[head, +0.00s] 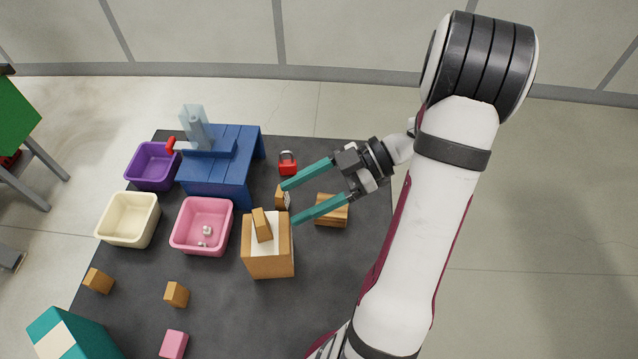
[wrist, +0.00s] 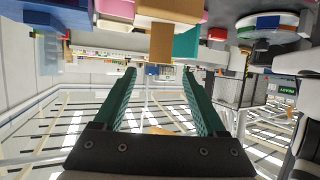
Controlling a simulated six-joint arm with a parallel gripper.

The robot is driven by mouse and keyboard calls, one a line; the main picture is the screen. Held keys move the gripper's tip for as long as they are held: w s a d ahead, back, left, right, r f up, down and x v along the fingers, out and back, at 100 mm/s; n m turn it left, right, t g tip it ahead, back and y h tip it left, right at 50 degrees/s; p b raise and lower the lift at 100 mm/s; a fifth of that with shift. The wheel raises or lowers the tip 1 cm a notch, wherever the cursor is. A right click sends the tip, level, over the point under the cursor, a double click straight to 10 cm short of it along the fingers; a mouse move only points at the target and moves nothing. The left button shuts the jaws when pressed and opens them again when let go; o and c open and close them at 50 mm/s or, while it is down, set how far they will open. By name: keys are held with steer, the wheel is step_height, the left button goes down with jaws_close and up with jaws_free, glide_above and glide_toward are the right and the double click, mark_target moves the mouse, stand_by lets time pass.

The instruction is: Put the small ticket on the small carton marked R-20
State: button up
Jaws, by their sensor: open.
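My gripper (head: 289,203) has two teal fingers, held apart with nothing between them in the wrist view (wrist: 158,72). In the head view its fingertips are near a small brown carton (head: 281,198), partly hidden behind a larger box. The larger brown box (head: 268,266) has a white top, and a small brown block (head: 262,225) lies tilted on it. Other small cartons (head: 97,281) (head: 176,294) stand at the lower left. A brown block or stack (head: 333,215) is partly hidden by a finger. I cannot read an R-20 mark or make out the ticket.
A blue stand (head: 221,170) is at the back, beside purple (head: 151,164), cream (head: 127,217) and pink (head: 202,224) bins. A red padlock (head: 288,167) is near the upper finger. A pink block (head: 173,344) lies in front. The dark table's front middle (head: 230,320) is clear.

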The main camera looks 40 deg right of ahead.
steer(key=v, duration=0.4)
steer(key=w+d+r+m+t+h, duration=0.3)
steer(key=w+r+m+h, duration=0.25)
steer(key=w+h, duration=0.3)
steer(key=w+d+r+m+t+h, duration=0.2)
steer(key=w+r+m+t+h, duration=0.2)
steer(key=w+m+h, duration=0.4)
steer(key=s+a+f+m+g+y, duration=0.2)
steer(key=s+a+g, duration=0.4)
steer(key=s+a, duration=0.5)
steer(key=s+a+f+m+g+y, duration=0.3)
steer(key=s+a+f+g, duration=0.3)
steer(key=s+a, duration=0.5)
steer(key=s+y, duration=0.1)
steer(key=s, duration=0.4)
steer(key=shift+s+a, duration=0.2)
steer(key=shift+a, duration=0.15)
